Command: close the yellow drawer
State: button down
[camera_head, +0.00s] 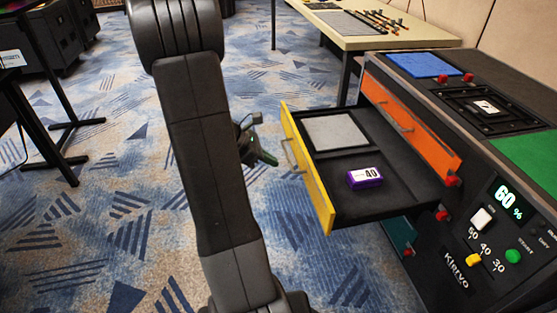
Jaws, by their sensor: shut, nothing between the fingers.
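The yellow drawer (309,177) is pulled well out of the dark cabinet (488,165), to the right of my arm. Its yellow front faces left and has a metal handle. My gripper (268,159) is partly hidden behind my own arm. Its green-tipped end shows just left of the drawer front, close to the handle. I cannot tell whether it touches the drawer. The gripper is shut and empty.
A teal drawer front (402,236) shows below. The cabinet top carries a blue pad, red knobs and a green pad. A pale table (375,40) stands behind. Patterned carpet to the left is mostly free, with dark table legs at far left.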

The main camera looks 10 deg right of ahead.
aim_at(311, 174)
jog(key=shift+d+r+b+x, duration=0.35)
jog(key=shift+b+x, duration=0.4)
jog(key=shift+x, duration=1.15)
jog(key=shift+d+r+b+x, duration=0.3)
jog(key=shift+b+x, duration=0.45)
jog(key=shift+x, duration=1.1)
jog(key=shift+d+r+b+x, duration=0.35)
jog(key=shift+b+x, duration=0.4)
jog(key=shift+x, duration=1.15)
jog(key=shift+s+d, duration=0.1)
jog(key=shift+d, duration=0.25)
jog(key=d+p, duration=0.1)
jog(key=d, duration=0.9)
jog(key=d+p, duration=0.2)
jog(key=d, duration=0.9)
jog(key=w+d+p, duration=0.1)
jog(key=d+p, duration=0.1)
jog(key=d, duration=0.9)
jog(key=shift+d, duration=0.25)
jog(key=shift+w, duration=0.1)
